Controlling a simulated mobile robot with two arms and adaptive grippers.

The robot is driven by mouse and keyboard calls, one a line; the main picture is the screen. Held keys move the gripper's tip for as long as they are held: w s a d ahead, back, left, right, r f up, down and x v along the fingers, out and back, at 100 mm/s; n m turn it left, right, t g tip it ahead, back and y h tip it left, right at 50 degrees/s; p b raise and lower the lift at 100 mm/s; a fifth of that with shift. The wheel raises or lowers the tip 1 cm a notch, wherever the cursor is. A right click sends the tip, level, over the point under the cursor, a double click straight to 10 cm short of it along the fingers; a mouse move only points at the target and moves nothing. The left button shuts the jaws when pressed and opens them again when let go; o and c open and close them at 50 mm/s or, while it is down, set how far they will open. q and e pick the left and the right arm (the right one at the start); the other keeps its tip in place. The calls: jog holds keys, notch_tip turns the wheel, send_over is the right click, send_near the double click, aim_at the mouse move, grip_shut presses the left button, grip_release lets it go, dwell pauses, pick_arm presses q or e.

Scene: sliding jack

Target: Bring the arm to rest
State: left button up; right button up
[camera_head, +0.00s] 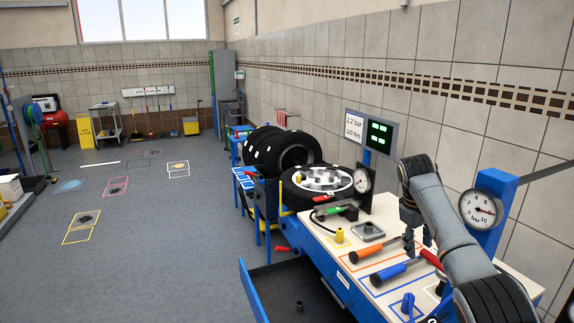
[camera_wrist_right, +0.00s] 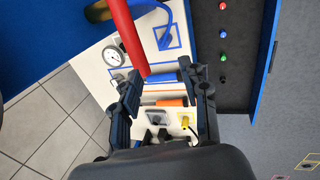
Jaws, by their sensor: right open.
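My right arm (camera_head: 440,215) reaches in from the lower right of the head view, bent at a grey elbow near the bench's back. Its gripper (camera_head: 417,240) hangs downward over the right part of the white workbench top (camera_head: 335,245). In the right wrist view the gripper's two dark fingers (camera_wrist_right: 159,80) stand wide apart. A red handle (camera_wrist_right: 125,30) comes down from the top, its end near the left fingertip; I cannot tell whether they touch. It also shows beside the gripper in the head view (camera_head: 431,259). My left gripper is not in view.
An orange-handled tool (camera_head: 362,256) and a blue-handled tool (camera_head: 386,274) lie close to the gripper. A pressure gauge (camera_head: 481,209) on a blue post stands right of the arm. A display panel (camera_head: 379,137) and tyres (camera_head: 285,150) are behind.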

jog(key=s+a+f+t, duration=0.1)
jog(key=s+a+f, duration=0.3)
jog(key=f, duration=0.5)
jog(key=s+a+f, duration=0.4)
jog(key=f, duration=0.6)
jog(key=s+a+f+y, duration=0.1)
jog(key=s+a+f, duration=0.25)
jog(key=s, duration=0.35)
jog(key=s+a+f+y, duration=0.1)
jog(key=s+a+f, duration=0.1)
jog(key=s+f, duration=0.35)
jog(key=s+a+r+m+t+y, duration=0.1)
jog(key=s+r, duration=0.2)
jog(key=s, duration=0.8)
jog(key=s+a+r+m+t, duration=0.1)
jog(key=s+a+r, duration=0.15)
jog(key=s, duration=0.95)
notch_tip(320, 180, down, 34)
jog(key=s+g+b, duration=0.2)
jog(key=b, duration=0.4)
jog(key=s+d+f+b, duration=0.1)
jog(key=s+f+b, duration=0.1)
jog(key=s+f, duration=0.6)
jog(key=s+d+f+g+b, duration=0.1)
jog(key=s+d+f+b, duration=0.1)
jog(key=s+f, duration=0.6)
notch_tip(320, 180, down, 3)
jog(key=shift+d+f+b, duration=0.1)
jog(key=shift+d+b, duration=0.2)
jog(key=shift+b, duration=0.15)
